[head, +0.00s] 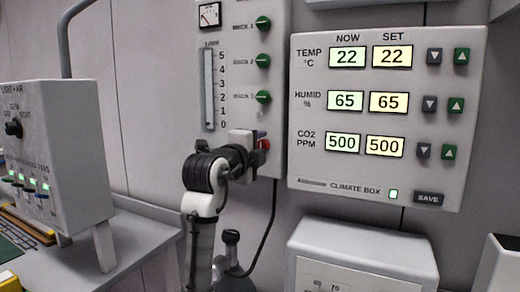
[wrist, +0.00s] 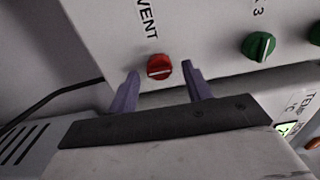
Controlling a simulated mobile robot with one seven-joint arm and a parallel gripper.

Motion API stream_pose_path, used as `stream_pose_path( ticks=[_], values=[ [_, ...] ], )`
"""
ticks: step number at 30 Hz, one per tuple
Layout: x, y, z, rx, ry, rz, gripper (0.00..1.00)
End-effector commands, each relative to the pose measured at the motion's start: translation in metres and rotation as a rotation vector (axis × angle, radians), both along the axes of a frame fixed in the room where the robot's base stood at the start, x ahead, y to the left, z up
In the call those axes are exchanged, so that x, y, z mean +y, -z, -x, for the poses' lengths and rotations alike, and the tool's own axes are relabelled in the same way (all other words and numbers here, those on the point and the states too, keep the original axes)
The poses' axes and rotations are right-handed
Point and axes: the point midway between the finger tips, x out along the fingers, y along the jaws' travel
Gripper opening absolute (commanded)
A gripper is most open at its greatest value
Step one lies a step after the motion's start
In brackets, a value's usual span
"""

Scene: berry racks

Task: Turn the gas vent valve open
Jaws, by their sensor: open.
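The gas vent valve is a round red knob (wrist: 159,67) under the label VENT in the wrist view. A pale grip bar crosses its face. In the head view only part of the red knob (head: 264,144) shows at the bottom of the gas panel (head: 233,110), beside my gripper. My gripper (wrist: 160,82) is open in the wrist view, its two purple fingers on either side of the knob and a little short of it. No contact with the knob can be seen. In the head view my gripper (head: 258,136) hides the panel's lower part.
Several green rack knobs (head: 263,61) sit above on the same panel. The climate box (head: 385,185) with lit displays and buttons is close on the right. A light and air box (head: 62,150) stands at left. A black cable (head: 272,215) hangs below the panel.

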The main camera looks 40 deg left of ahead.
Motion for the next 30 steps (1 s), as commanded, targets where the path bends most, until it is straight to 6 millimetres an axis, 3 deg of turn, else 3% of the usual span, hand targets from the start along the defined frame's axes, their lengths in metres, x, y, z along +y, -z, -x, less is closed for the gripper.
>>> stream_pose_path(
  ticks=[16,22,30],
  values=[
    [-0.026,0.001,0.108,-0.003,-0.002,-0.003,0.49],
    [-0.030,0.000,0.126,-0.002,-0.001,-0.001,0.49],
    [-0.031,0.000,0.128,-0.001,0.000,0.000,0.49]
  ],
)
